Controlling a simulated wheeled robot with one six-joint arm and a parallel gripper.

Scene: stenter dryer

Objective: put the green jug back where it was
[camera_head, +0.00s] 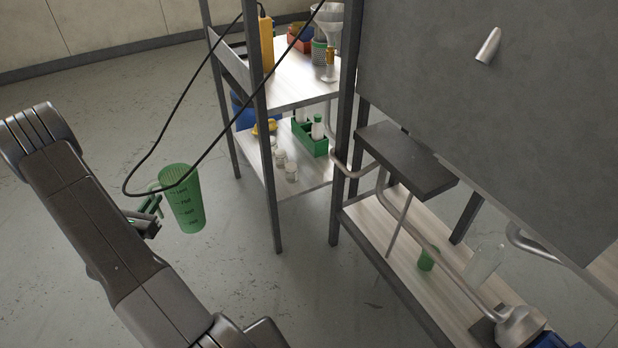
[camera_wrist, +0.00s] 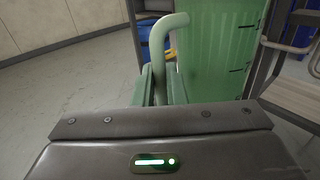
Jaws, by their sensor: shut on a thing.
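The green jug (camera_head: 186,203) with dark measuring marks hangs upright above the floor, left of the shelf rack. My gripper (camera_head: 153,205) is at its left side, shut on the handle. In the wrist view the jug (camera_wrist: 222,50) fills the upper right, and its curved handle runs down between the fingers of my gripper (camera_wrist: 160,88). The lower part of the handle and the jug's base are hidden there by the gripper body. A dark cable crosses in front of the jug's top in the head view.
A shelf rack (camera_head: 272,195) stands right of the jug, with a green bottle crate (camera_head: 314,143) and small jars on its lower shelf. A dark machine panel (camera_head: 470,120) and a low shelf (camera_head: 400,265) with a small green cup (camera_head: 426,260) are farther right. Floor around the jug is clear.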

